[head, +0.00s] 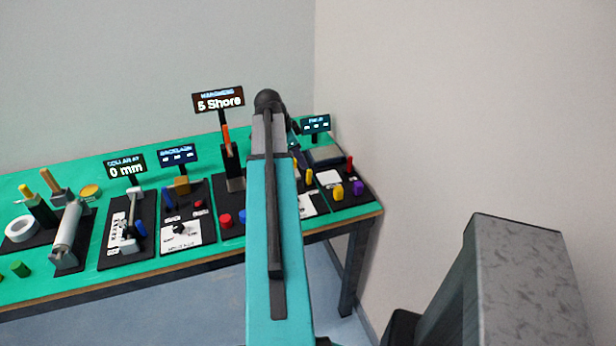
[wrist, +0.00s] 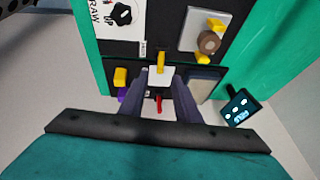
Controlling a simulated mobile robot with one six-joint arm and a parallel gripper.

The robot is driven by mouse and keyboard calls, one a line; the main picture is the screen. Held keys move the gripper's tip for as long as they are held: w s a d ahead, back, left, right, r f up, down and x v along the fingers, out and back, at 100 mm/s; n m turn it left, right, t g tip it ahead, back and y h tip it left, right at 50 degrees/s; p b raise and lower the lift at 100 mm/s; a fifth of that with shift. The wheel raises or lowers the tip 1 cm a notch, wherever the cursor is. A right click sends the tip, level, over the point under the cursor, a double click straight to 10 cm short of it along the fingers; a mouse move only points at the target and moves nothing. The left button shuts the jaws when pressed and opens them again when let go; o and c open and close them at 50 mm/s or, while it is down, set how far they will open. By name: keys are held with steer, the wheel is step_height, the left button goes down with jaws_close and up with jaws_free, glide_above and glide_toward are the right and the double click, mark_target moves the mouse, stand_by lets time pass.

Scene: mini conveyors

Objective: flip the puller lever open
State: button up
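The puller appears to be the rightmost black station, beside a small dark display (head: 316,124) whose text is hard to read; the display also shows in the wrist view (wrist: 238,107). A thin red handle (head: 350,164) stands at this station, and I take it for the lever. In the wrist view the red handle (wrist: 159,104) shows between the fingers of my gripper (wrist: 162,80). The fingers are apart, with a white label (wrist: 161,84) and a yellow peg (wrist: 161,62) visible past the gap. I cannot tell whether they touch anything. My arm hides the gripper in the head view.
A yellow block (wrist: 120,75) and a purple knob (wrist: 124,94) sit left of the fingers in the wrist view. A grey block (wrist: 204,82) lies to the right. Other stations fill the green table (head: 215,256) to the left; a wall stands close on the right.

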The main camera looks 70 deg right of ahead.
mark_target(308, 171)
steer(key=shift+p+x, duration=1.35)
steer(key=shift+x, duration=3.7)
jaws_close()
